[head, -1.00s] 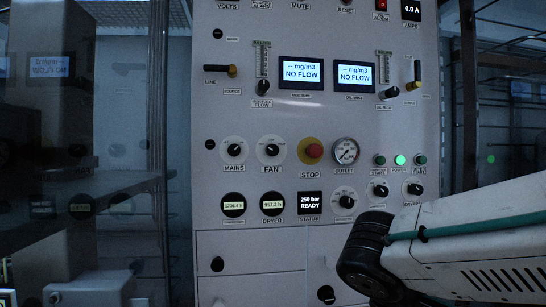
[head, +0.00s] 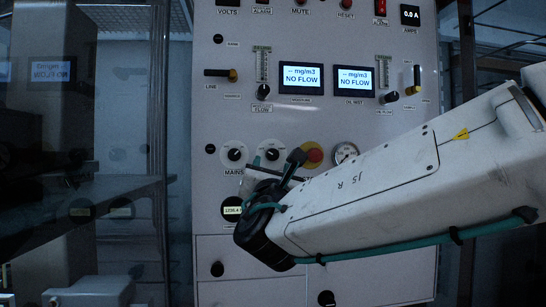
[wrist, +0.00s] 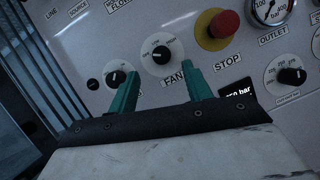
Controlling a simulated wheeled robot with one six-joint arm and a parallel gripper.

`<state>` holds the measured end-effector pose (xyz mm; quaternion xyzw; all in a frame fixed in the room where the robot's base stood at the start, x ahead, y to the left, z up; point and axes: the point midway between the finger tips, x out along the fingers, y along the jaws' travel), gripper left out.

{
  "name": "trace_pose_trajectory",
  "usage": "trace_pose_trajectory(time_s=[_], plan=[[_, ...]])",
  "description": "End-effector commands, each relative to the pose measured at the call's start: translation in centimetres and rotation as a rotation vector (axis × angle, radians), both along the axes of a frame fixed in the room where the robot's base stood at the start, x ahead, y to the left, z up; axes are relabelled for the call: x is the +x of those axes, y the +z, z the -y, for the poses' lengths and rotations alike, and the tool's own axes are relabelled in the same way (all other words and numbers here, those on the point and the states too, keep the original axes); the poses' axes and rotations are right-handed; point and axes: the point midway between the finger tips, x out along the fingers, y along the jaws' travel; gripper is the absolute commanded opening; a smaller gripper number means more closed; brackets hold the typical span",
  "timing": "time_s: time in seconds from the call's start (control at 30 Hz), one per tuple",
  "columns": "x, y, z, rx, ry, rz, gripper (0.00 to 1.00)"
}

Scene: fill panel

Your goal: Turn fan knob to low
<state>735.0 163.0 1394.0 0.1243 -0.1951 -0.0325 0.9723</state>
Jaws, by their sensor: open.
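The fan knob (head: 271,154) is a small black knob on a round white dial in the middle of the grey panel. In the wrist view the fan knob (wrist: 160,53) sits just beyond the gap between my two fingertips, with the FAN label below it. The dial lettering is too small to read surely, so I cannot tell its setting. My gripper (wrist: 158,73) has two teal fingers, spread apart with nothing between them. In the head view my gripper (head: 275,162) is in front of the panel at the fan dial. No contact with the knob shows.
The mains knob (wrist: 116,78) is close to my left finger in the wrist view. The red stop button (wrist: 224,24) on its yellow base is to the right of the fan knob. A pressure gauge (head: 345,153) and several other knobs and displays fill the panel.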

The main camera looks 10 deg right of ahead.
Motion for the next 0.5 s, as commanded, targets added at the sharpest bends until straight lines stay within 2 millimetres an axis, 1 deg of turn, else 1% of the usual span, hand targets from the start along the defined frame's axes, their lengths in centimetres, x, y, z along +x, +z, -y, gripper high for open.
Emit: trace_pose_trajectory(time_s=[0.1,0.3,0.5], plan=[[2.0,0.8,0.4,0.002,-0.003,0.0,0.5],[4.6,1.8,0.7,0.004,-0.004,0.0,0.5],[5.7,2.2,0.8,0.003,-0.002,0.0,0.5]])
